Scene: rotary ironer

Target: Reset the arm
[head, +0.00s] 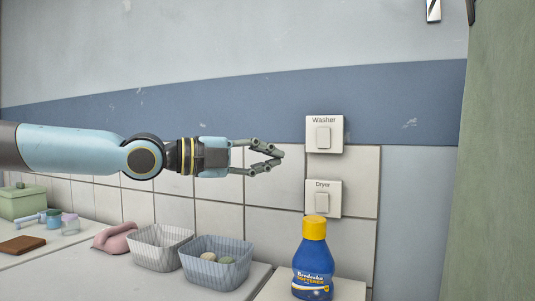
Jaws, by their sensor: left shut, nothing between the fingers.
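My left gripper (277,157) reaches in from the left at the end of a light blue arm, held level in front of the tiled wall. Its fingers are shut with nothing between them. The fingertips point right, just left of the white Washer switch (323,137) in the picture. I cannot tell whether they are near the wall. The white Dryer switch (322,200) is below the Washer switch. My right gripper is not in view.
Below the arm stand a white basket (160,250), a grey-blue basket (215,280) holding round items, and a pink object (114,238). A blue softener bottle (313,268) with a yellow cap stands below the switches. A green box (22,203) is at far left.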

